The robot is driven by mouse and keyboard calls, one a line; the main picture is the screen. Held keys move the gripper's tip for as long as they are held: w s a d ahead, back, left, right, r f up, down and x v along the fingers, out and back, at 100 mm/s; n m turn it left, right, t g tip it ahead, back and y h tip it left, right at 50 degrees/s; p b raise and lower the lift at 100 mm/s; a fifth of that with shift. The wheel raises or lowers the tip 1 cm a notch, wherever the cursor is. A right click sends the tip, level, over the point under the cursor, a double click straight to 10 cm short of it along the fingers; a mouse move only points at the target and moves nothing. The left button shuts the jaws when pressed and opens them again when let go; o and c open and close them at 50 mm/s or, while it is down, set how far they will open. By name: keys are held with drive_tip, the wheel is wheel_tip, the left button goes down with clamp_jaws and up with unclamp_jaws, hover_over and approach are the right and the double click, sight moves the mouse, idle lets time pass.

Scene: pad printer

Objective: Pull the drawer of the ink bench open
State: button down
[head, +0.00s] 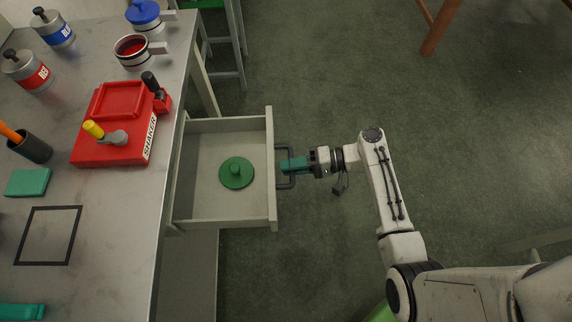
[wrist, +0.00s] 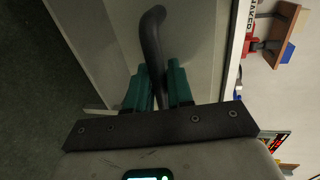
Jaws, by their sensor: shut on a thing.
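The ink bench drawer (head: 222,221) stands well out from under the grey bench top (head: 150,215). A green round lid with a knob (head: 237,174) lies inside it. The drawer's dark bar handle (head: 290,151) is on its front panel. My gripper (head: 286,165) has its teal fingers shut on this handle from the right side. In the wrist view the handle (wrist: 152,42) runs down between the teal fingers of my gripper (wrist: 160,80). The part of the handle between the fingers is partly hidden.
On the bench top are a red shaker (head: 118,140), a cup of red ink (head: 133,50), a blue-lidded pot (head: 145,14), labelled bottles (head: 27,72) and a dark pen cup (head: 33,147). A stool (head: 222,45) stands behind. The green floor right of the drawer is mostly clear.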

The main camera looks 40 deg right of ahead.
drive_tip(key=shift+s, duration=0.1)
drive_tip(key=c, duration=1.2)
unclamp_jaws()
drive_tip(key=shift+o, duration=0.2)
drive_tip(key=shift+d, duration=0.15)
drive_tip(key=v, duration=1)
drive_tip(key=shift+s+d, duration=0.15)
drive_tip(key=shift+d, duration=0.1)
